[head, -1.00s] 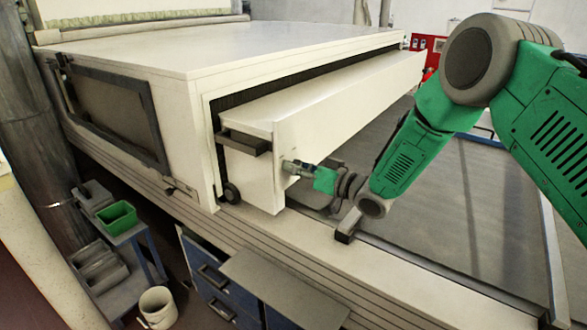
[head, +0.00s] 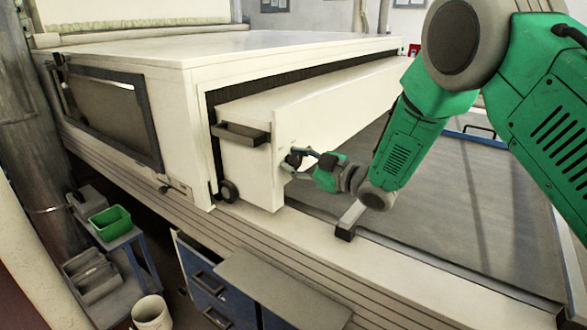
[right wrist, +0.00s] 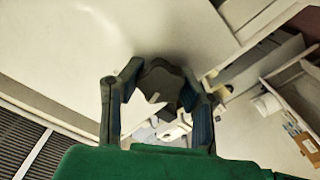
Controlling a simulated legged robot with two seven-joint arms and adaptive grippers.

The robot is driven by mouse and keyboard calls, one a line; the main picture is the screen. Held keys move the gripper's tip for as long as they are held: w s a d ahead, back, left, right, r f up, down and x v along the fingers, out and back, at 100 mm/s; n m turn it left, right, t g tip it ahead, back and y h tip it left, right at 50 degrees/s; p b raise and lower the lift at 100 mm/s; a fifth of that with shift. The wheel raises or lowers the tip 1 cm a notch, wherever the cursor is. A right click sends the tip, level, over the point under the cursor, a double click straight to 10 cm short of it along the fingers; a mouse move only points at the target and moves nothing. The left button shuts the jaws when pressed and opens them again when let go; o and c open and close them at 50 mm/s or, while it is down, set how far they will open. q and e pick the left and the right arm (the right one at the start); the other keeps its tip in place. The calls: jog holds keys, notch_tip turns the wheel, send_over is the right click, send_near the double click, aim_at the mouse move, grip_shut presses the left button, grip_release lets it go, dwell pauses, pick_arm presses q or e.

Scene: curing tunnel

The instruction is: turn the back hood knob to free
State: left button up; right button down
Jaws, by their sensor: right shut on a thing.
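The back hood knob (right wrist: 160,84) is a dark, lobed knob on the pale end face of the white hood (head: 330,112). It sits between the two fingers of my right gripper (head: 296,164) in the right wrist view. That gripper is shut on the knob, one finger on each side. In the head view the fingers reach the hood's face from the right and largely cover the knob. I cannot read the knob's setting. My left gripper is in neither view.
The hood sticks out of a large white tunnel housing (head: 270,48) over a flat grey bed (head: 450,220). A trolley with a green bin (head: 110,221) stands at lower left.

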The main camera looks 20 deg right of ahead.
jog(key=n+b, duration=0.4)
jog(key=n, duration=0.2)
jog(key=shift+a+f+b, duration=0.15)
jog(key=shift+b, duration=0.2)
jog(key=shift+s+n, duration=0.1)
jog(key=shift+n, duration=0.2)
jog(key=c, duration=1.1)
grip_release()
jog(key=shift+s+d, duration=0.2)
jog(key=v, duration=1.1)
jog(key=shift+d, duration=0.2)
